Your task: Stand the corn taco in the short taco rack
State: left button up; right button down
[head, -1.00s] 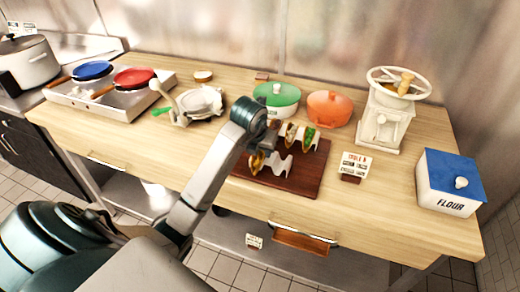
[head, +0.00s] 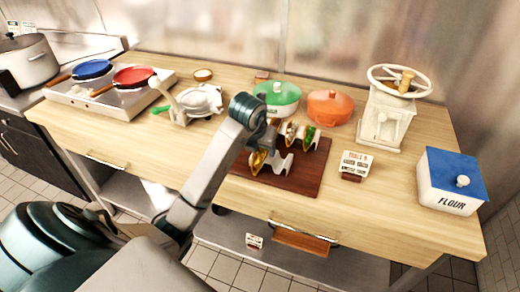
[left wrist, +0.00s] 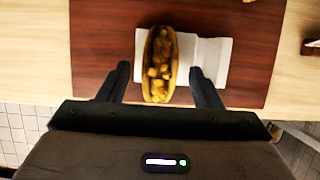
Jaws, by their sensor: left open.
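The corn taco (head: 257,161), a yellow shell with chunky filling, stands in the short taco rack (head: 280,165), a white wavy holder on the dark wooden board (head: 300,187). In the left wrist view the taco (left wrist: 160,62) lies across the white rack (left wrist: 213,57), between my fingers. My left gripper (left wrist: 160,72) is open, with one finger on each side of the taco and a visible gap to it. In the head view my left wrist partly covers the rack. My right gripper is not in view.
Another rack with two filled tacos (head: 309,134) stands behind on the board. A green pot (head: 276,98), an orange pot (head: 329,107), an order sign (head: 355,164), a flour box (head: 450,182) and a white grinder (head: 385,122) surround it.

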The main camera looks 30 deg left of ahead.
pick_arm(q)
jog(key=shift+v, duration=0.9)
jog(key=p+v, duration=0.7)
jog(key=p, duration=0.1)
jog(key=shift+s+r+p, duration=0.2)
jog(key=shift+r+p, duration=0.1)
jog(key=shift+d, duration=0.1)
